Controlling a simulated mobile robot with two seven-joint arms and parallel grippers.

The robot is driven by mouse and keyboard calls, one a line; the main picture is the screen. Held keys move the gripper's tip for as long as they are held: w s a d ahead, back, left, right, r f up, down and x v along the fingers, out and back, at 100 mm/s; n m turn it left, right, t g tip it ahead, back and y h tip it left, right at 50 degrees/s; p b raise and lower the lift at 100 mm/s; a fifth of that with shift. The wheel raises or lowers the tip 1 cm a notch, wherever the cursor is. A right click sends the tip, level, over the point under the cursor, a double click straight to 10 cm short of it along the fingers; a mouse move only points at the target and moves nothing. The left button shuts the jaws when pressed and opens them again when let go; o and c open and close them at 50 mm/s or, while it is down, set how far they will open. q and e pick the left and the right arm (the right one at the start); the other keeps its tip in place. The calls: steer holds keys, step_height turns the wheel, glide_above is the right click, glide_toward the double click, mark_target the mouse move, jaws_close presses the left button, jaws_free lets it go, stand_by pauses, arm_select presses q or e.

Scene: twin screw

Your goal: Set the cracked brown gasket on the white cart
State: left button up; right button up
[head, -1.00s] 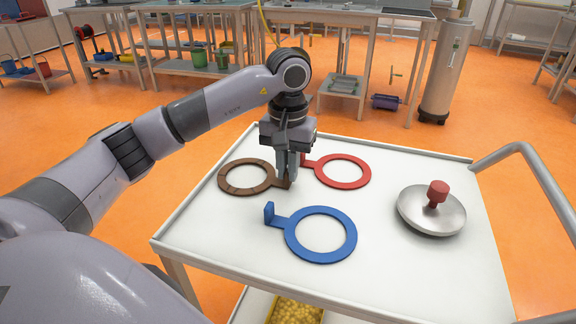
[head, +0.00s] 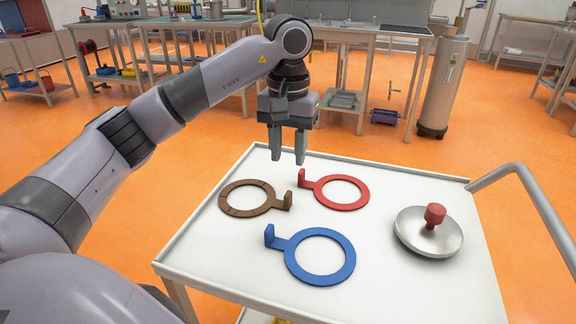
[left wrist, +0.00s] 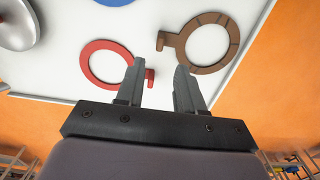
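The cracked brown gasket (head: 247,198) lies flat on the white cart (head: 232,257), toward its left side, with its upright tab on the right. Dark crack lines cross its ring. It also shows in the left wrist view (left wrist: 231,43). My left gripper (head: 288,160) is open and empty, raised above the far part of the cart, behind the gasket's tab. In the left wrist view its fingers (left wrist: 155,72) are spread, with nothing between them. My right gripper is not in view.
A red gasket (head: 341,204) lies right of the brown one, and a blue gasket (head: 320,283) lies nearer. A metal lid with a red knob (head: 428,240) sits at the cart's right. A handrail (head: 545,205) runs along the right edge. The cart's near left top is bare.

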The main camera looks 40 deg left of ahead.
arm_select(q)
steer(key=shift+r+p, duration=0.35)
steer(key=shift+r, duration=1.05)
